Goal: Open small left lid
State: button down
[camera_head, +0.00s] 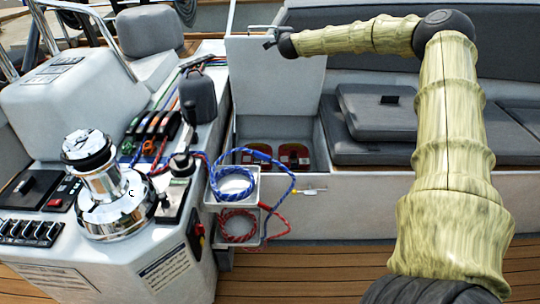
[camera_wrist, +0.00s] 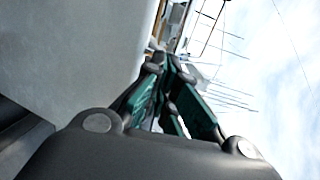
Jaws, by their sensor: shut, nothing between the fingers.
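The small left lid (camera_head: 276,82) stands upright, open, at the back of its locker in the head view. The open locker (camera_head: 306,135) below it shows round red things inside. My gripper (camera_head: 268,38) is at the lid's top edge, at the end of my arm reaching in from the right. In the wrist view my gripper (camera_wrist: 166,68) has its fingers together with nothing held. A pale surface, likely the lid (camera_wrist: 75,55), fills the left of that view close beside the fingers. I cannot tell whether they touch it.
A grey cushion with a small pad (camera_head: 378,118) lies right of the open locker. A winch (camera_head: 108,190) and console stand at the left. Blue rope (camera_head: 233,183) and red rope (camera_head: 238,226) hang in holders in front. Wooden deck (camera_head: 300,260) is clear at the front.

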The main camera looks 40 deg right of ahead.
jog(key=shift+w+d+r+p, duration=0.4)
jog(key=shift+w, duration=0.2)
dwell(0.4)
jog(key=v, duration=1.3)
jog(key=shift+s+r+b, duration=0.3)
jog(key=shift+s+b, duration=0.05)
jog(key=shift+s, duration=0.05)
jog(key=shift+a, duration=0.15)
